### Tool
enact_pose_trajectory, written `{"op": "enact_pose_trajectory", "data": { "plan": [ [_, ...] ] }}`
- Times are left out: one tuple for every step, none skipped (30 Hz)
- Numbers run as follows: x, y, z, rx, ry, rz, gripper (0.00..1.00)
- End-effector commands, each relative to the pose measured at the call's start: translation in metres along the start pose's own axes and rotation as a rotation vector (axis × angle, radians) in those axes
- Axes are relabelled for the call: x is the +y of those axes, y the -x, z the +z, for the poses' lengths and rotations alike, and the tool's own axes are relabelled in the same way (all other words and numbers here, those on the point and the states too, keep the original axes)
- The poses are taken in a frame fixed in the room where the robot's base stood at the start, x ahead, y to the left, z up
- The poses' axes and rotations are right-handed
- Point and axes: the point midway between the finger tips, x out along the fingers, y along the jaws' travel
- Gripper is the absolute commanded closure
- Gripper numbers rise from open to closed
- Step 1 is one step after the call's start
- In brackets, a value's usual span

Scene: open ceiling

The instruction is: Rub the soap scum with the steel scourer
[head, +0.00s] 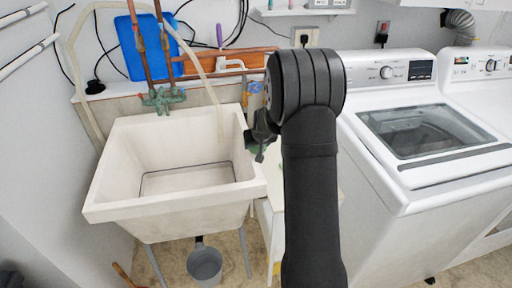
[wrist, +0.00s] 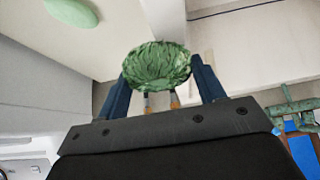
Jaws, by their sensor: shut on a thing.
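The steel scourer (wrist: 157,66) is a round, greenish, crinkled pad. My gripper (wrist: 162,72) is shut on it, with one dark blue finger on each side. In the head view my gripper (head: 261,138) hangs over the right rim of the pale utility sink (head: 112,150), with a bit of green at its tip. The sink's basin is empty of objects. A thin dark line runs around its lower inside; I cannot tell whether this is the soap scum. The line also shows in the wrist view at the upper right. The scourer looks clear of any surface.
A light green oval thing (wrist: 72,12) lies on a cream surface beside the sink. Green taps with copper pipes (head: 163,97) and a pale hose (head: 219,120) stand at the sink's back. A washing machine (head: 395,180) is on the right. A grey pot (head: 204,264) is below the sink.

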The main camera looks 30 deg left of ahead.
Motion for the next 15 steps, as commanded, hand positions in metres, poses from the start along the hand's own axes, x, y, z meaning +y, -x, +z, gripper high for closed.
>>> {"op": "enact_pose_trajectory", "data": {
  "plan": [
    [0.000, -0.003, -0.004, -0.001, 0.000, 0.000, 0.62],
    [0.000, -0.004, -0.006, -0.001, 0.000, -0.001, 0.62],
    [0.000, -0.007, -0.009, -0.001, 0.000, -0.001, 0.62],
    [-0.001, -0.008, -0.011, -0.002, 0.000, -0.001, 0.62],
    [-0.003, -0.008, -0.012, -0.002, 0.001, -0.001, 0.62],
    [-0.007, -0.007, -0.012, -0.002, 0.004, -0.001, 0.62],
    [-0.011, -0.007, -0.011, -0.003, 0.003, -0.002, 0.62],
    [-0.013, -0.008, -0.011, -0.003, 0.003, -0.002, 0.62],
    [-0.017, -0.008, -0.011, -0.003, 0.003, -0.002, 0.62],
    [-0.019, -0.008, -0.011, -0.002, 0.002, -0.002, 0.62],
    [-0.022, -0.007, -0.011, -0.002, 0.003, -0.001, 0.62],
    [-0.026, -0.008, -0.011, -0.002, 0.003, -0.002, 0.62],
    [-0.029, -0.008, -0.011, -0.002, 0.002, -0.002, 0.62],
    [-0.032, -0.008, -0.011, -0.002, 0.003, -0.002, 0.62],
    [-0.035, -0.008, -0.011, -0.002, 0.003, -0.002, 0.62]
  ]
}}
